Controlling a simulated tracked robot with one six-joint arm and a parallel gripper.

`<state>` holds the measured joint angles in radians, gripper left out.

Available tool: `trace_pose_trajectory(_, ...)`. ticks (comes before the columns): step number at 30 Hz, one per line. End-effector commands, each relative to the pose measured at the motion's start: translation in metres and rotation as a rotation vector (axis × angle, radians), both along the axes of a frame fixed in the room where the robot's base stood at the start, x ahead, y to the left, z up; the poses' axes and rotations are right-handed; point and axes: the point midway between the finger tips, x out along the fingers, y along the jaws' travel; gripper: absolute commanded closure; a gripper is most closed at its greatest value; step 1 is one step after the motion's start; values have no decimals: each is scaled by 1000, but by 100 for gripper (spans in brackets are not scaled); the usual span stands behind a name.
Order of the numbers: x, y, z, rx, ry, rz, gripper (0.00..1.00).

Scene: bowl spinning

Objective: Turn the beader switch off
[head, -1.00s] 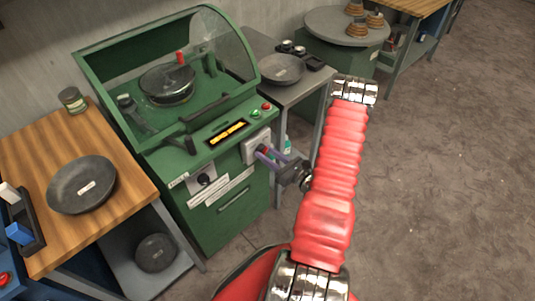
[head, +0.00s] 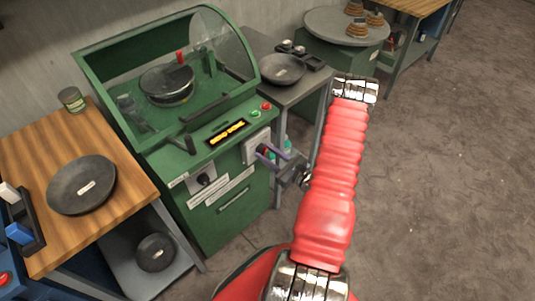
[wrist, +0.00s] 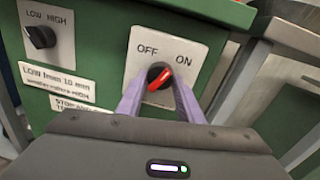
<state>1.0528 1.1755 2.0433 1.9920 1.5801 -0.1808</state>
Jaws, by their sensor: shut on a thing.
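The beader switch is a red-and-black knob (wrist: 160,76) on a white plate (wrist: 140,48) marked OFF on the left and ON on the right. Its red bar slants from lower left to upper right, the upper end towards ON. My gripper (wrist: 157,97) has a purple finger on each side of the knob and is shut on it. In the head view my gripper (head: 265,151) reaches the switch plate (head: 256,143) on the front of the green beader machine (head: 225,212). The fingers largely hide the knob there.
A black LOW/HIGH dial (wrist: 40,36) is left of the switch. Green and red buttons (head: 260,109) sit above it. A wooden table (head: 115,162) with a dark bowl (head: 82,185) stands left, and a grey side table (head: 300,92) right. The floor at right is clear.

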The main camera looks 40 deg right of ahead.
Motion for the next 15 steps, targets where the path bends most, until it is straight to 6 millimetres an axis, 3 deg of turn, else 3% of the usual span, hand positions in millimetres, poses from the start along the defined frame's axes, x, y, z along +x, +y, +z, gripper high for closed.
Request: trace_pose_trajectory(15, 1, -1, 3, -486, -15, 1, 89)
